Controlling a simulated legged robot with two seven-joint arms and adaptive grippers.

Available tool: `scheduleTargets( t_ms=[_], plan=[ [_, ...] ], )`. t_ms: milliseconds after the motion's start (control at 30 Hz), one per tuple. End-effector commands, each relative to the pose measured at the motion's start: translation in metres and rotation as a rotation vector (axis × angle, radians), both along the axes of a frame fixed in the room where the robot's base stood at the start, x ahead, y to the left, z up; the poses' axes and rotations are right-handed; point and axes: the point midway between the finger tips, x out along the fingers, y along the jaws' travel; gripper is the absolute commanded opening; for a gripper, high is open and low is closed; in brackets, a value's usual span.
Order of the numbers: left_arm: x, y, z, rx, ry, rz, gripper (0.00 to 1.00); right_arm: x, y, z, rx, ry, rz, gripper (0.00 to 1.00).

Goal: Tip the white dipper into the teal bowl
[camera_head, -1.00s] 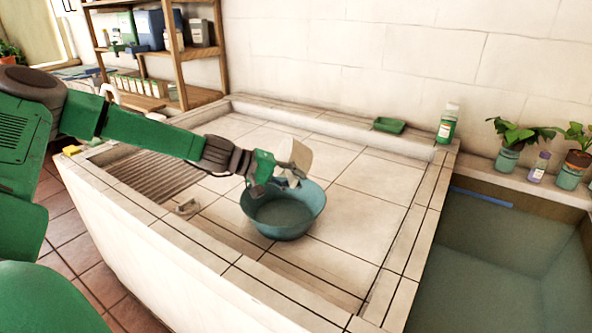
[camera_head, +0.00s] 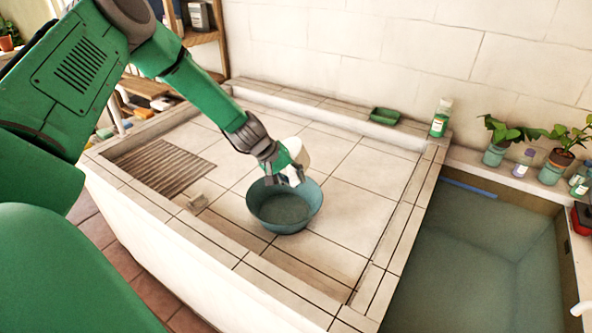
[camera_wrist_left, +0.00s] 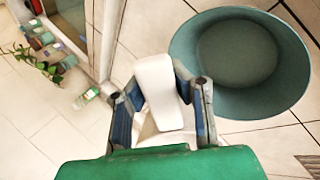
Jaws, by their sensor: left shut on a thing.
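The teal bowl (camera_head: 284,217) stands upright on the tiled basin top, and its inside looks greyish teal. My left gripper (camera_head: 292,177) is above the bowl's back rim, shut on the white dipper (camera_head: 297,150). The dipper's cup shows behind the gripper, over the back edge of the bowl. In the left wrist view the dipper's white handle (camera_wrist_left: 158,92) lies between the two fingers (camera_wrist_left: 161,108), with the bowl (camera_wrist_left: 240,60) beside it on the right. The dipper's inside is hidden. My right gripper is not in view.
A green dish (camera_head: 384,116) and a green-white bottle (camera_head: 441,118) stand on the back ledge. A water tank (camera_head: 470,250) lies right. Tiles around the bowl are clear.

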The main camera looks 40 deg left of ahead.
Motion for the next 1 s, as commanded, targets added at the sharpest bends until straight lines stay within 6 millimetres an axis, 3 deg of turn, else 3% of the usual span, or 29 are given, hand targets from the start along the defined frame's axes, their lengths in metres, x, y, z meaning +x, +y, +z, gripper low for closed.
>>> scheduleTargets(
  t_ms=[367, 1000],
  plan=[
    [0.001, 0.0, 0.008, 0.103, 0.109, -0.007, 0.0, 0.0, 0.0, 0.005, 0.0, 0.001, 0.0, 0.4],
    [0.0, 0.001, 0.028, 0.385, 0.455, -0.004, 0.0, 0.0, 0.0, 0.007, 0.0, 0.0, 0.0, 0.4]
  ],
)
